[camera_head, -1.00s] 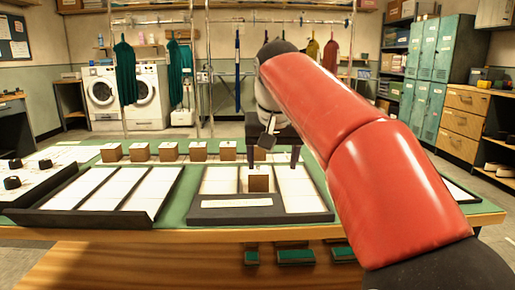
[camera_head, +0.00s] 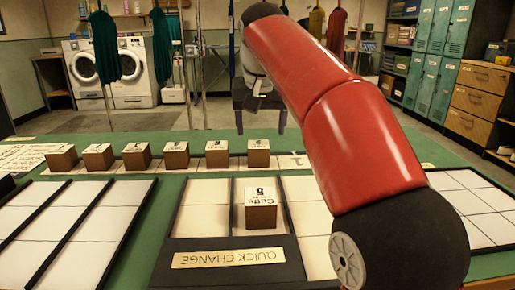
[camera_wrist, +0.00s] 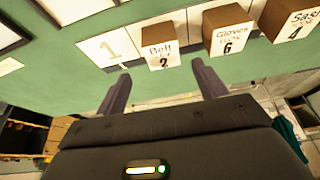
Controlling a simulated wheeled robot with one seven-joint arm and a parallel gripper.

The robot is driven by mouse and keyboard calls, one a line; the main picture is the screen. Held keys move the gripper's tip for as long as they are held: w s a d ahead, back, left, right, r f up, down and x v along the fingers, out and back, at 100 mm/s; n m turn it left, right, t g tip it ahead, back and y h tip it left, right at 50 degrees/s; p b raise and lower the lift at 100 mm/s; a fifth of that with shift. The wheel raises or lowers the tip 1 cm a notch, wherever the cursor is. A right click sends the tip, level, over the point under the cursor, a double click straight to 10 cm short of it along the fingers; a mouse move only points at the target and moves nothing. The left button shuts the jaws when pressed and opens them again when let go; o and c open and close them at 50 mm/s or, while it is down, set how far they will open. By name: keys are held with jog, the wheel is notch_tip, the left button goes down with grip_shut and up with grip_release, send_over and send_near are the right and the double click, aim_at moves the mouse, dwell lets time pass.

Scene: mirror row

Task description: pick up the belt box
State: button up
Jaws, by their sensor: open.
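The belt box (camera_wrist: 160,46), brown with a white top reading "Belt 2", stands on the label strip beside the bare "1" space in the wrist view. In the head view it is the rightmost box (camera_head: 258,153) of the back row. My gripper (camera_wrist: 160,72) is open, with its fingers pointing toward the belt box and nothing between them. In the head view my gripper (camera_head: 261,128) hangs just behind and above that box.
The gloves box (camera_wrist: 228,30) and sash box (camera_wrist: 288,18) stand beside the belt box. A cuffs box (camera_head: 262,212) sits in the middle of the "Quick Change" tray (camera_head: 225,258). Another divided tray (camera_head: 70,240) lies left, and a white grid (camera_head: 470,205) right.

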aim_at(259, 144)
jog(key=x, duration=0.2)
jog(key=b+x, duration=0.1)
jog(key=x, duration=0.2)
jog(key=b+x, duration=0.1)
jog(key=x, duration=0.1)
jog(key=shift+s+a+f, duration=0.25)
jog(key=shift+f, duration=0.15)
jog(key=shift+r, duration=0.1)
jog(key=c, duration=1.1)
